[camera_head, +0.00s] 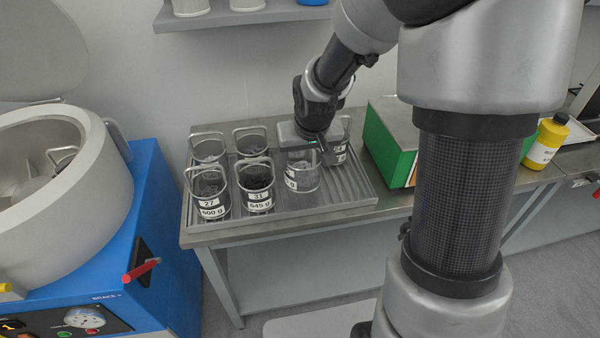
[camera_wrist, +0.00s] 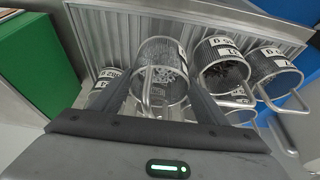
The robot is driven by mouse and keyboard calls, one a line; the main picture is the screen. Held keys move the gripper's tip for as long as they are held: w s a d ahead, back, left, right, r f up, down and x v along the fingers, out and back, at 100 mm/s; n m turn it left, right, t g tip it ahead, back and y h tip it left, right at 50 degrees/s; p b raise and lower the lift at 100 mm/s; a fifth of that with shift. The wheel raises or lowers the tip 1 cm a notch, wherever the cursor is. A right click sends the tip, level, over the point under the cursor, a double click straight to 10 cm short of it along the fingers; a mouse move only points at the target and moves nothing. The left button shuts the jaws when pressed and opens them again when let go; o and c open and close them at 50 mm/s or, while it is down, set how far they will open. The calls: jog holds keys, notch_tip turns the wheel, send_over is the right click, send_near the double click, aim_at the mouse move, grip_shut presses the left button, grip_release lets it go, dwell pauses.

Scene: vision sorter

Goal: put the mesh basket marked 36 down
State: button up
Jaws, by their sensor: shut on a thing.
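My gripper (camera_head: 318,138) is shut on the handle of a mesh basket (camera_head: 303,178) at the right front of the ribbed tray (camera_head: 345,203). The basket is upright, with a white label whose number I cannot read in the head view.
Left of the held basket stand baskets marked 27 (camera_head: 209,192) and 31 (camera_head: 257,186), with two more (camera_head: 208,147) behind them. A green box (camera_head: 390,140) is right of the tray. A blue centrifuge (camera_head: 75,220) with an open lid stands at the left. A yellow bottle (camera_head: 546,142) is far right.

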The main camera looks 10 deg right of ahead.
aim_at(303, 159)
jog(key=shift+w+f+b, duration=0.1)
jog(key=shift+f+b, duration=0.3)
jog(key=shift+f, duration=1.8)
jog(key=shift+f, duration=0.1)
jog(key=o, duration=1.6)
jog(key=shift+c, duration=0.2)
